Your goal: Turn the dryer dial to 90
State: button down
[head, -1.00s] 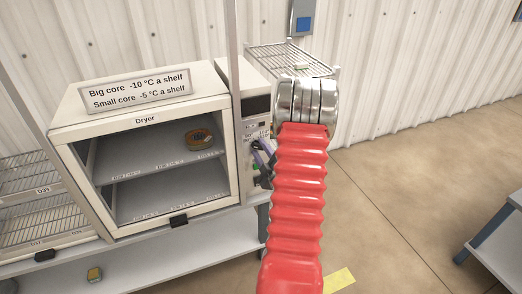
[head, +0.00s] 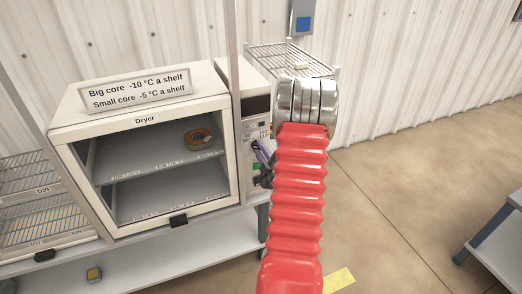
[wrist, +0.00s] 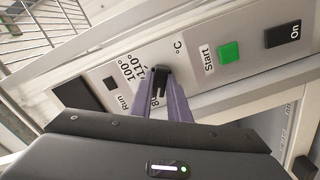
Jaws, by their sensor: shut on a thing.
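The dryer (head: 140,105) stands at the left in the head view, its front open. Its control panel (head: 256,130) is on its right side, partly hidden by my arm. In the wrist view the black dial (wrist: 159,76) sits between the two purple fingers of my gripper (wrist: 162,90), which is shut on it. The printed marks 100°, 110° and 80 show around the dial; I cannot see a 90 mark or tell exactly where the dial points. In the head view my gripper (head: 265,152) is at the panel, mostly behind my red arm.
A green Start button (wrist: 229,52) and a black On switch (wrist: 286,35) lie right of the dial. A round core (head: 198,138) sits on the dryer's upper shelf. A wire rack (head: 285,60) stands behind.

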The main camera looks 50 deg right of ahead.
jog(key=shift+a+m, duration=0.1)
jog(key=shift+m, duration=0.2)
jog(key=m, duration=0.7)
dwell(0.5)
jog(key=c, duration=1.7)
grip_release()
jog(key=shift+s, duration=0.1)
jog(key=v, duration=1.3)
jog(key=shift+s+a, duration=0.15)
jog(key=shift+s, duration=0.1)
jog(key=shift+f, duration=0.1)
